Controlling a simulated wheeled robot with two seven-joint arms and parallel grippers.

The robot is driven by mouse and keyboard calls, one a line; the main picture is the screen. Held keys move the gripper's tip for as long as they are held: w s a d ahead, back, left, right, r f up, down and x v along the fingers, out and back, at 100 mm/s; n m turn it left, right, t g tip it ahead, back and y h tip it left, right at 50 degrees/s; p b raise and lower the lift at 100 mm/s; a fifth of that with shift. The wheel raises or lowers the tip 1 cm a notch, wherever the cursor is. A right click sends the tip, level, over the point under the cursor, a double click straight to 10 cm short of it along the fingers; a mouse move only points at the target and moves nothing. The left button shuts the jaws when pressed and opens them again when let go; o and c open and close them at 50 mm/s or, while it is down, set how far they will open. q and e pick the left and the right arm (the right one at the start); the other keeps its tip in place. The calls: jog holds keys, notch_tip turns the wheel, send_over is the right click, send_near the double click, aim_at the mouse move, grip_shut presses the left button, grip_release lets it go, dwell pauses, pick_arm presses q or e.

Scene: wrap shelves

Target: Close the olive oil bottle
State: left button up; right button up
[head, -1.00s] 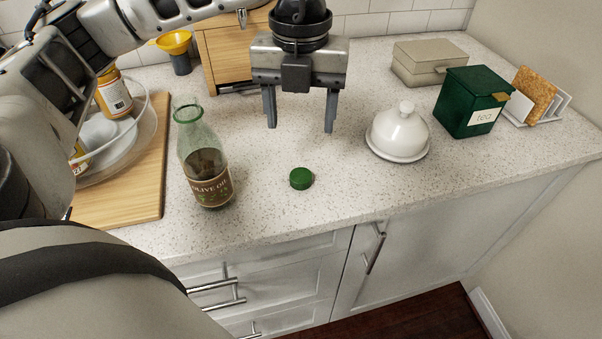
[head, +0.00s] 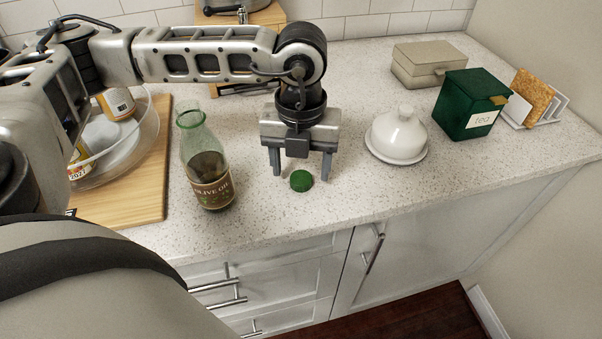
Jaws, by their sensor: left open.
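The olive oil bottle (head: 206,165) stands upright on the counter, left of centre in the head view. Its green-rimmed mouth is uncovered, and dark oil fills its lower part. A green cap (head: 301,180) lies on the counter to the right of the bottle, near the front edge. My left gripper (head: 301,172) points down with its two fingers spread. The fingertips are at either side of the cap in the picture, apart from it; their exact height is hard to tell. Nothing is between the fingers in their grip. My right gripper does not show.
A white domed dish (head: 398,138), a green tea box (head: 470,104) and a beige box (head: 428,63) stand to the right. A wooden board (head: 150,190) with a glass bowl of items lies at left.

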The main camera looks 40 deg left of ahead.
pick_arm(q)
jog(key=shift+f, duration=0.95)
jog(key=c, duration=1.1)
jog(key=shift+r, duration=0.1)
jog(key=shift+w+r, duration=0.1)
jog(key=shift+r, duration=0.4)
jog(key=s+d+r, duration=0.3)
jog(key=r, duration=0.1)
jog(key=s+d+r+b, duration=0.1)
jog(key=s+d+r, duration=0.2)
jog(key=d+r, duration=0.1)
jog(key=s+d+r+b, duration=0.1)
jog(key=s+d+r, duration=0.2)
jog(key=r, duration=0.1)
jog(key=shift+s+d, duration=0.1)
jog(key=shift+d, duration=0.25)
